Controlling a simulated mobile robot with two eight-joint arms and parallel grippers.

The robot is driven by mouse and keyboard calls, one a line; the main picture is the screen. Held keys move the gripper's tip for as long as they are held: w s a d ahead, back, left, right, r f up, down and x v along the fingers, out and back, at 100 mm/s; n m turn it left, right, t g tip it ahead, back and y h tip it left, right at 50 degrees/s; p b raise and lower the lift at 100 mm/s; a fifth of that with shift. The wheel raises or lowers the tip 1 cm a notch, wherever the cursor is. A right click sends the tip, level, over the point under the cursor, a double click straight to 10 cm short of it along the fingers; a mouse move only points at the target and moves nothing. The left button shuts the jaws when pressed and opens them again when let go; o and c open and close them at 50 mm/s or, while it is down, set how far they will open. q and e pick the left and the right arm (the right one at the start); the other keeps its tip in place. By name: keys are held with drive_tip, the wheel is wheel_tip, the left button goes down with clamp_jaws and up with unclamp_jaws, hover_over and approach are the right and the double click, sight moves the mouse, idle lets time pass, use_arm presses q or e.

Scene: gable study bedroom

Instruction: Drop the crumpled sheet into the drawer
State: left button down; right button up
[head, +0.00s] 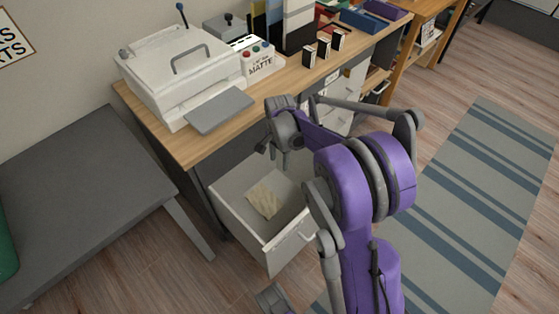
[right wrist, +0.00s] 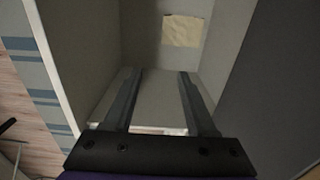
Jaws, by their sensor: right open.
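The crumpled sheet (head: 264,200) is a pale beige, creased piece. It lies inside the open grey-white drawer (head: 284,247), on its floor. My right gripper (head: 271,153) is above the drawer's inner end, by the desk edge, apart from the sheet. In the right wrist view the two fingers (right wrist: 160,74) are spread with nothing between them. The sheet (right wrist: 187,30) shows there beyond the fingertips, between the drawer's walls (right wrist: 64,62).
The wooden desk (head: 196,149) carries a white printer (head: 180,68), a button box (head: 257,62) and black-and-white blocks (head: 323,47). A grey bench (head: 82,185) stands at the left. A striped rug (head: 470,210) lies on open floor at the right.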

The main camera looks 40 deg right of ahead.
use_arm(q)
wheel_tip(320, 180, up, 3)
drive_tip(key=shift+s+f+p, duration=0.1)
drive_tip(key=shift+s+p, duration=0.05)
drive_tip(key=shift+p, duration=0.95)
use_arm(e)
wheel_tip(320, 180, up, 10)
drive_tip(key=shift+f, duration=0.2)
drive_tip(key=s+a+r+n+t, duration=0.2)
drive_tip(key=s+a+r+n, duration=0.1)
drive_tip(key=s+a+n, duration=0.65)
drive_tip(key=s+a+f+n+t, duration=0.3)
drive_tip(key=s+a+f+n, duration=0.1)
drive_tip(key=s+a+n, duration=0.6)
use_arm(q)
wheel_tip(320, 180, up, 19)
drive_tip(key=w+t+p, duration=0.1)
drive_tip(key=w+p, duration=0.1)
drive_tip(key=p, duration=1.4)
drive_tip(key=shift+p, duration=0.4)
use_arm(e)
wheel_tip(320, 180, up, 20)
drive_tip(key=w+d+m, duration=0.1)
drive_tip(key=m, duration=0.1)
drive_tip(key=shift+f, duration=0.25)
